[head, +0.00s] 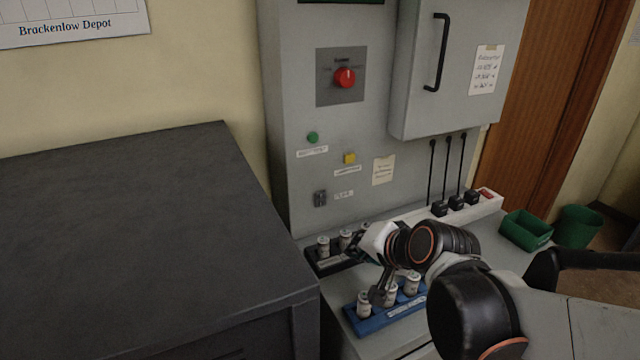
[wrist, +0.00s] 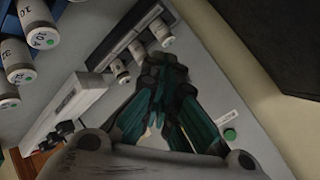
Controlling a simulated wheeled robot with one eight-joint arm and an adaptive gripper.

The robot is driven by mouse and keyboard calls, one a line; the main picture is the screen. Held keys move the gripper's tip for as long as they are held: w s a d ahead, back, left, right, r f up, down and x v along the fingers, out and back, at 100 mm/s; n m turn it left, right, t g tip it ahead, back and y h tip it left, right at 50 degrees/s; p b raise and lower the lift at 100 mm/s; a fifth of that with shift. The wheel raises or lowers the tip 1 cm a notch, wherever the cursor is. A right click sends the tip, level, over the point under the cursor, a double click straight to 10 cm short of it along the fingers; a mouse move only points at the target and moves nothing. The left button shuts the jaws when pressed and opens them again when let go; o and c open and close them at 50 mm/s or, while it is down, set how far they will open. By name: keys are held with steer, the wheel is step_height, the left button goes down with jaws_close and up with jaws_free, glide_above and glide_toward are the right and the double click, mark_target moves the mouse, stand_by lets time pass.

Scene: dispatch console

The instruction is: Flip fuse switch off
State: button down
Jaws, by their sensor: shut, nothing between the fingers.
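A small dark toggle switch (head: 320,198) sits low on the grey cabinet front, with a white label to its right that is too small to read. I cannot tell its position. My gripper (head: 360,243) is below and right of the switch, above the counter beside a dark fuse holder, and is apart from the switch. In the wrist view my gripper (wrist: 166,66) shows its teal fingers together and empty. The toggle cannot be made out in the wrist view; the fingers may cover it.
Above the toggle are a green button (head: 313,137), a yellow button (head: 349,158) and a red knob (head: 345,77). White fuses stand in a dark holder (head: 327,265) and a blue holder (head: 372,325). A power strip (head: 487,207) lies behind. A dark cabinet (head: 150,220) stands left.

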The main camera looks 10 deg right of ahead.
steer(key=w+d+r+m+t+p, duration=0.1)
steer(key=w+d+m+t+p, duration=0.1)
steer(key=w+m, duration=0.5)
steer(key=shift+w+r+t+y+p, duration=0.3)
steer(key=shift+w+r+y+p, duration=0.15)
steer(key=shift+p, duration=0.45)
steer(key=b, duration=0.3)
glide_toward(324, 197)
step_height(324, 197, down, 3)
steer(key=w, duration=0.2)
steer(key=w+a, duration=0.1)
steer(key=w, duration=0.1)
steer(key=shift+w+a+b, duration=0.15)
steer(key=shift+b, duration=0.25)
steer(key=shift+w+a+r, duration=0.15)
steer(key=shift+w, duration=0.5)
